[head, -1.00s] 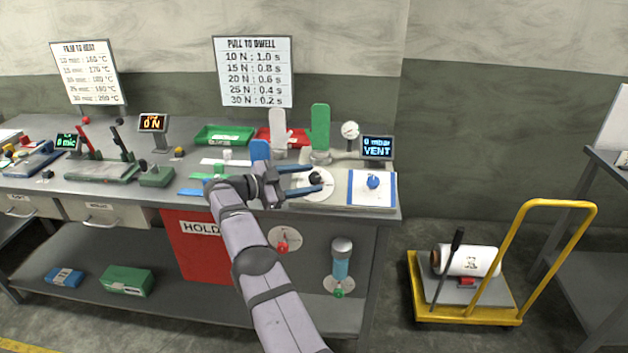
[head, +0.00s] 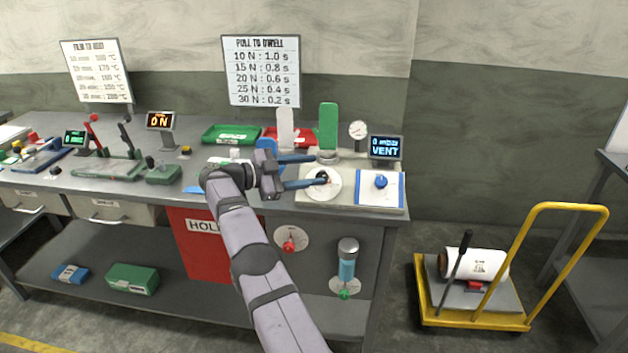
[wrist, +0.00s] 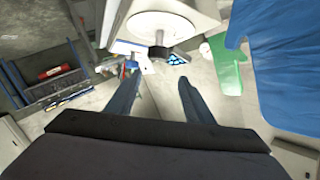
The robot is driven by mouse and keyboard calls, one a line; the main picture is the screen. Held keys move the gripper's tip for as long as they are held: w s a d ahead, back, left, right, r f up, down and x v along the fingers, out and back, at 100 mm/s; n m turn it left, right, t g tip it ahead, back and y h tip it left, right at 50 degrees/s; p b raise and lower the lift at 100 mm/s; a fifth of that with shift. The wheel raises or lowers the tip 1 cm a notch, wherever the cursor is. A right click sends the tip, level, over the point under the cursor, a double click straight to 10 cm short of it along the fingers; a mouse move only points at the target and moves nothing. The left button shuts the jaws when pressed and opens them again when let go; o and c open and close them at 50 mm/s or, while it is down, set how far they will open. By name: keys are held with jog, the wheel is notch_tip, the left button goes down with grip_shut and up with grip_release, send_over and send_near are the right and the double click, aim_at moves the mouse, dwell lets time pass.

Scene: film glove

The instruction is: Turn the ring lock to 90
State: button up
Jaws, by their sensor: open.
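A pale round plate (head: 325,193) with a dark knob (head: 322,176) at its centre lies on the bench top; I take this to be the ring lock, but its markings are too small to read. In the wrist view the plate (wrist: 190,22) and a knob on a short post (wrist: 159,48) show beyond the fingertips. My gripper (head: 318,169) is open, its two blue fingers apart and reaching right toward the plate. In the head view the lower fingertip overlaps the knob. In the wrist view my gripper (wrist: 158,86) has nothing between its fingers, and the knob lies ahead of the gap.
A blue knob on a white panel (head: 381,183) is right of the plate. A display reading VENT (head: 386,147), a gauge (head: 358,130), a green hand shape (head: 328,122) and a white hand shape (head: 285,128) stand behind. A blue hand shape (wrist: 285,60) is close at right in the wrist view.

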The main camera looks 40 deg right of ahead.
jog(key=s+d+r+n+h+b, duration=0.2)
jog(key=s+d+r+n+h, duration=0.3)
jog(key=s+r, duration=0.75)
jog(key=n+t+y, duration=0.6)
jog(key=n+t, duration=0.4)
jog(key=t, duration=0.3)
send_near(322, 175)
jog(key=w+d+f, duration=0.1)
jog(key=d, duration=0.1)
jog(key=shift+w+d+m, duration=0.2)
jog(key=shift+d+m, duration=0.05)
jog(key=shift+m, duration=0.15)
jog(key=shift+p+x, duration=0.85)
jog(key=shift+x, duration=2.75)
jog(key=shift+w, duration=0.1)
